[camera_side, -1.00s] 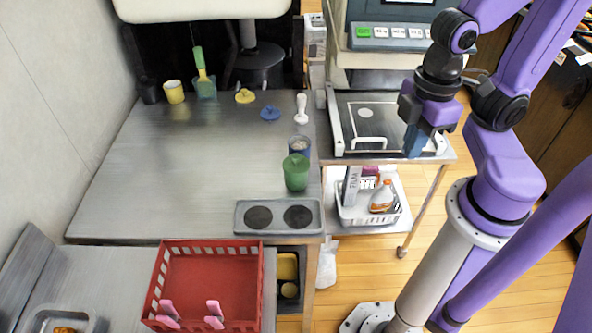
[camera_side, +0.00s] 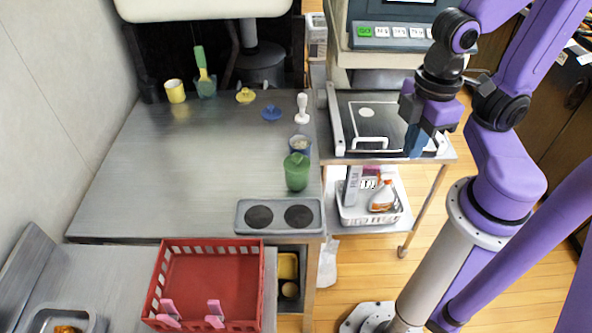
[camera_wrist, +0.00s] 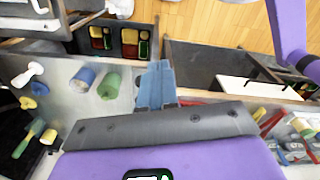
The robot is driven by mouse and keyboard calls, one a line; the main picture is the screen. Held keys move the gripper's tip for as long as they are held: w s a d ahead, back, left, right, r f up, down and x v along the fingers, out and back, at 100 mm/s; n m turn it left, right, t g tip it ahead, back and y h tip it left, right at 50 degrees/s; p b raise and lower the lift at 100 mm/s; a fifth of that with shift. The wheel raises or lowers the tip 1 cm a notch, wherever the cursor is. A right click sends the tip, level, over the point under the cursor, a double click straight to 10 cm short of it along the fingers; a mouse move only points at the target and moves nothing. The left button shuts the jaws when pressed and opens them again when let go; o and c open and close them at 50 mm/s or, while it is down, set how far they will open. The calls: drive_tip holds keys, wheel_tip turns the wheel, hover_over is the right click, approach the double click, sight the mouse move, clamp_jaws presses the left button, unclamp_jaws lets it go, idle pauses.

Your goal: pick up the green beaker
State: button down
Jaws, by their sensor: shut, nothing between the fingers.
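The green beaker (camera_side: 297,173) stands upright on the steel table, near its right edge. It has a green top. In the wrist view the green beaker (camera_wrist: 109,86) is just left of my fingers, with a gap between. My gripper (camera_side: 413,143) hangs to the right of the beaker, above the side cart and well clear of the beaker. In the wrist view its blue fingers (camera_wrist: 156,85) are together, with nothing held.
A blue cup (camera_side: 300,146) stands close behind the beaker, and a white pestle-like tool (camera_side: 302,108) is behind that. A grey plate with two dark discs (camera_side: 242,216) lies in front. A red crate (camera_side: 212,245) is at the front left. The table's middle is clear.

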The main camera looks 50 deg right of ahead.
unclamp_jaws()
idle(0.3)
drive_tip(key=n+t+h, duration=0.6)
drive_tip(key=n+t, duration=0.6)
drive_tip(key=n, duration=0.6)
approach(298, 161)
drive_tip(key=x, duration=0.6)
drive_tip(key=shift+w+f, duration=0.15)
drive_tip(key=shift+w, duration=0.05)
drive_tip(key=shift+x, duration=2.55)
